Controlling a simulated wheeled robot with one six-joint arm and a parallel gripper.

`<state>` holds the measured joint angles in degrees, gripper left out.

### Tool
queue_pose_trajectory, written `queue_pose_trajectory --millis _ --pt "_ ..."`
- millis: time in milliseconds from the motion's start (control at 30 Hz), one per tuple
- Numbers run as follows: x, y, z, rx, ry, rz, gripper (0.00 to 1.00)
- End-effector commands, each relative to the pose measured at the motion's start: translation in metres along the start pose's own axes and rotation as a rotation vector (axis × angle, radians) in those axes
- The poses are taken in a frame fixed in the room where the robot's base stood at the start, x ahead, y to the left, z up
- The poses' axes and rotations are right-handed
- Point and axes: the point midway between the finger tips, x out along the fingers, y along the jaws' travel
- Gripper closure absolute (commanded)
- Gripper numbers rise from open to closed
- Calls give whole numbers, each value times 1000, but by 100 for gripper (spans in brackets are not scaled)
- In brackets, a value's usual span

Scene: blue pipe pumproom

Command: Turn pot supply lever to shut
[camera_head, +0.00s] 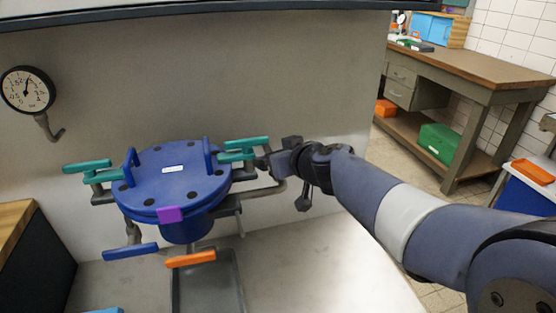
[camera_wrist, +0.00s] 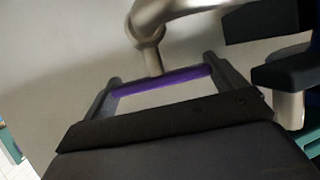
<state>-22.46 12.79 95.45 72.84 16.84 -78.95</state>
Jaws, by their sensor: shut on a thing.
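My gripper (camera_head: 273,163) is at the right side of the blue pot (camera_head: 170,185), beside the pipe there. In the wrist view its two fingers (camera_wrist: 163,82) stand at either end of a flat purple lever handle (camera_wrist: 160,81), and it is shut on that handle. A metal pipe elbow (camera_wrist: 147,35) and stem rise just behind the handle. In the head view my gripper hides this handle. No readable label tells which lever is the pot supply lever.
Teal levers stand left (camera_head: 87,167) and right (camera_head: 246,143) of the pot, the right ones close to my gripper. A blue lever (camera_head: 130,251), an orange lever (camera_head: 190,258) and a purple block (camera_head: 170,214) are at the front. A gauge (camera_head: 27,90) hangs on the wall.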

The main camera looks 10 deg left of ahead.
Motion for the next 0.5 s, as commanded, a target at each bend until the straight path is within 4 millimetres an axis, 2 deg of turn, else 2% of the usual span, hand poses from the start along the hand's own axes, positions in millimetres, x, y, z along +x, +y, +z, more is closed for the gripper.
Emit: queue_pose_trajectory --millis 500 --pt "0 0 0 52 -2 124 32"
